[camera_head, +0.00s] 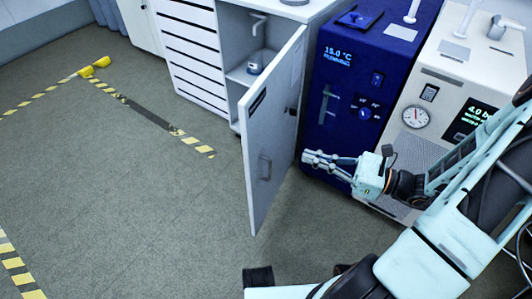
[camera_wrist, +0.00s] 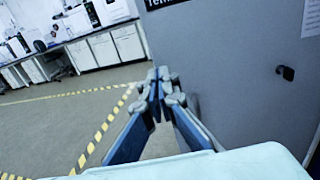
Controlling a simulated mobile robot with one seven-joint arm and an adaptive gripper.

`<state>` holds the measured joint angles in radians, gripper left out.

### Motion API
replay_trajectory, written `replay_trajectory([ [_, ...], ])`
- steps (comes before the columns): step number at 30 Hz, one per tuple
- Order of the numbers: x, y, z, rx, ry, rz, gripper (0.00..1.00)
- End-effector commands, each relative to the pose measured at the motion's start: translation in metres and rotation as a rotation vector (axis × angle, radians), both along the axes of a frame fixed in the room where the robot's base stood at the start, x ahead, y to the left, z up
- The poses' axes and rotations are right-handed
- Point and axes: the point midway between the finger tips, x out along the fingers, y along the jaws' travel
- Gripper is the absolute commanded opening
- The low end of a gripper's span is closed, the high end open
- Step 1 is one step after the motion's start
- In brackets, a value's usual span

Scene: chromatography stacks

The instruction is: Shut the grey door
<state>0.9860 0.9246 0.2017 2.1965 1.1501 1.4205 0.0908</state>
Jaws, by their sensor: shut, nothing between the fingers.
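The grey door (camera_head: 272,125) stands wide open, swung out from a low cabinet (camera_head: 235,30) whose inside shows. Its face with a handle (camera_head: 264,167) and a dark label is turned toward my side. My gripper (camera_head: 308,158) is shut and empty, to the right of the door and low in front of the blue unit. In the wrist view the door (camera_wrist: 235,90) fills the right half, with its dark handle (camera_wrist: 286,73) at the right. The fingertips (camera_wrist: 157,78) overlap the door's free edge in that view; I cannot tell whether they touch it.
A blue unit (camera_head: 345,75) and a cream unit with a gauge (camera_head: 440,90) stand right of the door. A small object (camera_head: 253,67) sits on the cabinet shelf. Drawers (camera_head: 192,50) stand left. Floor with yellow-black tape (camera_head: 197,145) is open to the left.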

Motion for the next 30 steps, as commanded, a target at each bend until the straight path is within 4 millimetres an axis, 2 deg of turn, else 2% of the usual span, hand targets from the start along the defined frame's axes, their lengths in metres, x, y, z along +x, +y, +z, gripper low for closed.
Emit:
replay_trajectory([
  [5, 0.007, 0.005, -0.001, 0.018, -0.008, -0.021, 0.0],
  [8, 0.013, 0.018, -0.001, 0.018, -0.007, -0.018, 0.0],
  [21, 0.053, 0.098, -0.003, 0.015, -0.005, -0.016, 0.0],
  [25, 0.061, 0.113, -0.003, 0.014, -0.006, -0.016, 0.0],
  [30, 0.066, 0.121, -0.001, 0.015, -0.005, -0.018, 0.0],
])
